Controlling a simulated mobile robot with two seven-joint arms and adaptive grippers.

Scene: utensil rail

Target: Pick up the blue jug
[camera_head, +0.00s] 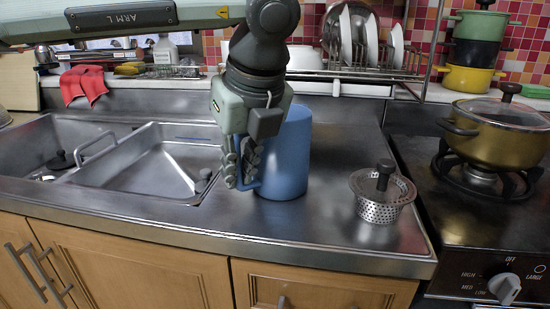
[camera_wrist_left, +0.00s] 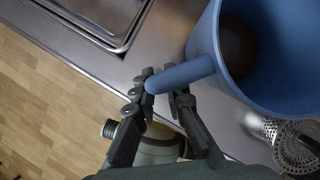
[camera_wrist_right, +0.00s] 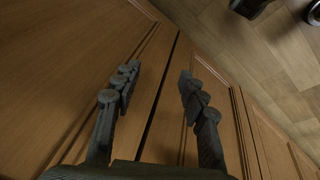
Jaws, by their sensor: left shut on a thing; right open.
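The blue jug (camera_head: 287,155) stands upright on the steel counter right of the sink. Its open top and handle show in the left wrist view (camera_wrist_left: 268,60). My left gripper (camera_head: 243,165) is at the jug's left side, with its fingers on either side of the handle, shut on it. Part of the jug is hidden behind the gripper in the head view. My right gripper (camera_wrist_right: 158,85) is open and empty in front of wooden cabinet doors. It does not show in the head view.
A perforated strainer basket (camera_head: 383,195) stands on the counter right of the jug. A lidded pot (camera_head: 495,135) sits on the stove at the right. A dish rack (camera_head: 360,68) is behind the jug. The sink (camera_head: 150,160) lies left.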

